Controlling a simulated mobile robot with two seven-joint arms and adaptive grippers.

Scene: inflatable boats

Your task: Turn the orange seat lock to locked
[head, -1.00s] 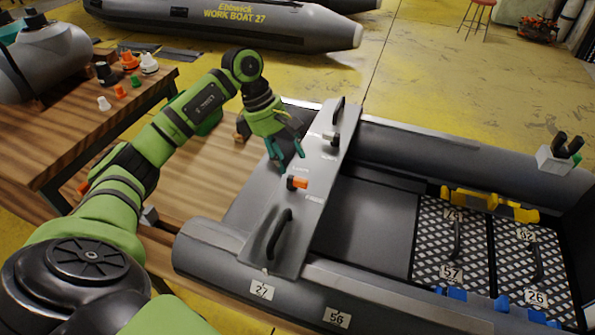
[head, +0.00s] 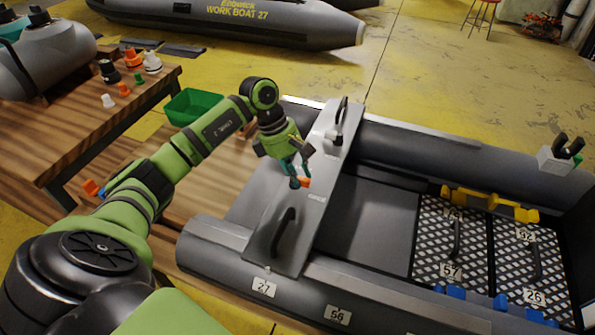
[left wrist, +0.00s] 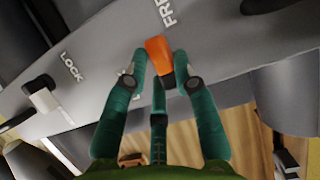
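The orange seat lock (head: 304,182) is a small knob on the grey seat board (head: 262,228) across the boat. In the left wrist view the orange lock (left wrist: 157,48) lies between my fingertips, with its dark base below it and the lettering "FRE" beyond it. A second label by the left finger is mostly hidden. My left gripper (head: 298,174) is down at the lock; in the wrist view its teal fingers (left wrist: 159,62) stand apart on either side of the knob, with a small gap and no clear grip. My right gripper is not in view.
Black handles (head: 283,232) rise from the board. A green bin (head: 193,106) is behind my left arm, and a wooden table (head: 90,135) with small knobs stands at left.

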